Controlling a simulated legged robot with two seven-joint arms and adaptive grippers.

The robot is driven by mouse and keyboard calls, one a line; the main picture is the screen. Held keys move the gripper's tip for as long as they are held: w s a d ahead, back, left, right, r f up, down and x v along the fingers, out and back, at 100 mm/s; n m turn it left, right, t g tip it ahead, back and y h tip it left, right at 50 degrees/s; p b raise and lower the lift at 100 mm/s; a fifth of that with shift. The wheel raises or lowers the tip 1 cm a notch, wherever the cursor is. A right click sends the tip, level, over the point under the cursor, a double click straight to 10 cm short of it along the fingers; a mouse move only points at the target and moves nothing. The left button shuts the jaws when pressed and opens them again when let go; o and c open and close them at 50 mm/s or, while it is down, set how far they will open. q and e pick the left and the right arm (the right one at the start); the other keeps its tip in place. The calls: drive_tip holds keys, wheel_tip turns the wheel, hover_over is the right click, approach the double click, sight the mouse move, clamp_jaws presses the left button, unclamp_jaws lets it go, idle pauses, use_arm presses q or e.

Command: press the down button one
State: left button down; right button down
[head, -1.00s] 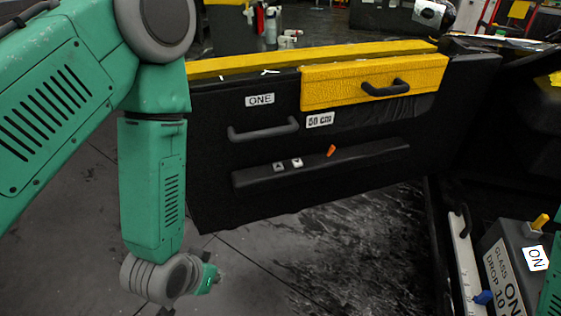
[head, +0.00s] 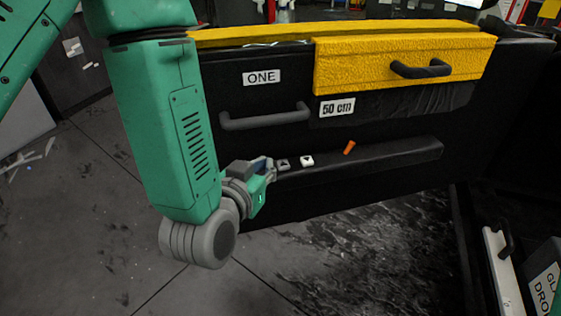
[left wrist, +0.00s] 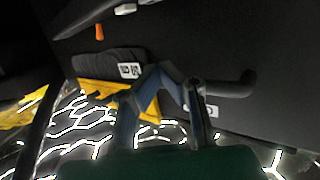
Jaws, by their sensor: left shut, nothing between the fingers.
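The down button (head: 307,161) is a small white square with a dark arrow on the dark armrest strip of the panel labelled ONE. A grey button with an up arrow (head: 283,164) sits just left of it. My left gripper (head: 268,168) is shut and empty, at the left end of the strip, close to the grey button; I cannot tell whether it touches. In the left wrist view, my left gripper's fingers (left wrist: 166,78) are in front of the dark panel, and a pale button (left wrist: 125,9) shows at the top. My right gripper is not in view.
An orange switch (head: 349,148) stands right of the buttons. A dark pull handle (head: 265,117) and the ONE label (head: 262,78) are above the strip. A yellow panel with a dark handle (head: 420,69) is at upper right. Open floor lies below the panel.

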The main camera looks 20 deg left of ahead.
use_arm(q)
drive_tip(key=b, duration=0.2)
hover_over(281, 167)
wheel_tip(281, 167, down, 3)
drive_tip(key=shift+s+r, duration=0.15)
drive_tip(key=shift+r, duration=0.05)
drive_tip(key=f, duration=0.1)
drive_tip(key=f+b, duration=0.1)
drive_tip(key=shift+w+f, duration=0.2)
drive_tip(key=shift+f, duration=0.1)
drive_tip(key=shift+f+b, duration=0.5)
drive_tip(key=shift+f, duration=0.15)
